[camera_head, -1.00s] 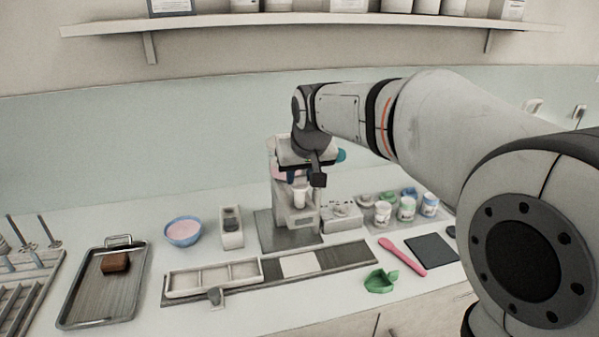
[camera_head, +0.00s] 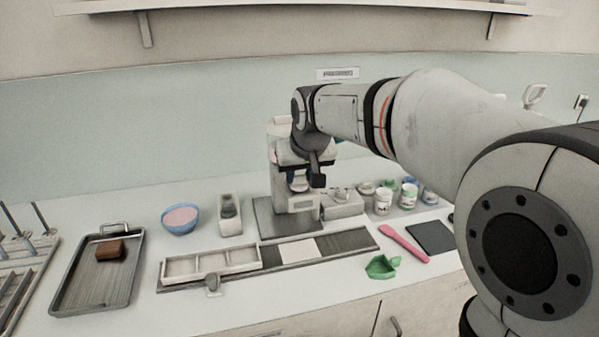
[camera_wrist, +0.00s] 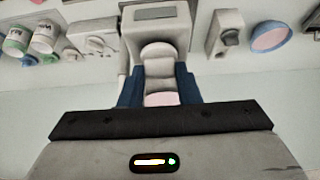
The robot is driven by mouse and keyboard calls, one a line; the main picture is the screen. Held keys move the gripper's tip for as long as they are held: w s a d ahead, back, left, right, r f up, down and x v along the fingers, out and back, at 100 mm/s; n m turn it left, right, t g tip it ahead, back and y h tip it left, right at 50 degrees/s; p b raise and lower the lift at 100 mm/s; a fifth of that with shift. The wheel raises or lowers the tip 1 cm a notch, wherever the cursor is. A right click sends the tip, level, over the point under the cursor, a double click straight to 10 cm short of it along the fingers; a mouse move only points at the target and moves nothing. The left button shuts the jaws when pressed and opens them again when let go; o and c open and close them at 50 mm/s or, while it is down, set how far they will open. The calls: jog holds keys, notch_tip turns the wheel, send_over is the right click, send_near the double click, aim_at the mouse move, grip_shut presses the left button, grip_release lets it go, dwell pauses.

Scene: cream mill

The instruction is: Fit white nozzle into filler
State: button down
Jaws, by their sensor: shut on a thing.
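The filler (camera_head: 303,205) is a pale upright machine on a dark base plate behind the mats. My gripper (camera_head: 299,183) is in front of it, with blue fingers pointing down. In the wrist view the fingers of my gripper (camera_wrist: 159,88) are shut on the white nozzle (camera_wrist: 158,56), a pale rounded piece. The nozzle also shows below my wrist in the head view (camera_head: 300,186). The filler's pale body (camera_wrist: 128,36) is close beyond it. My wrist hides part of the filler's upper front, so I cannot tell whether nozzle and filler touch.
A bowl of pink cream (camera_head: 181,219) and a pale box (camera_head: 229,214) stand left of the filler. A pale divided tray (camera_head: 211,263), pink spatula (camera_head: 403,243) and green piece (camera_head: 382,266) lie in front.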

jog(key=c, duration=1)
grip_release()
jog(key=shift+a, duration=0.1)
jog(key=shift+r+p, duration=2.2)
jog(key=shift+r, duration=0.85)
jog(key=shift+f, duration=0.1)
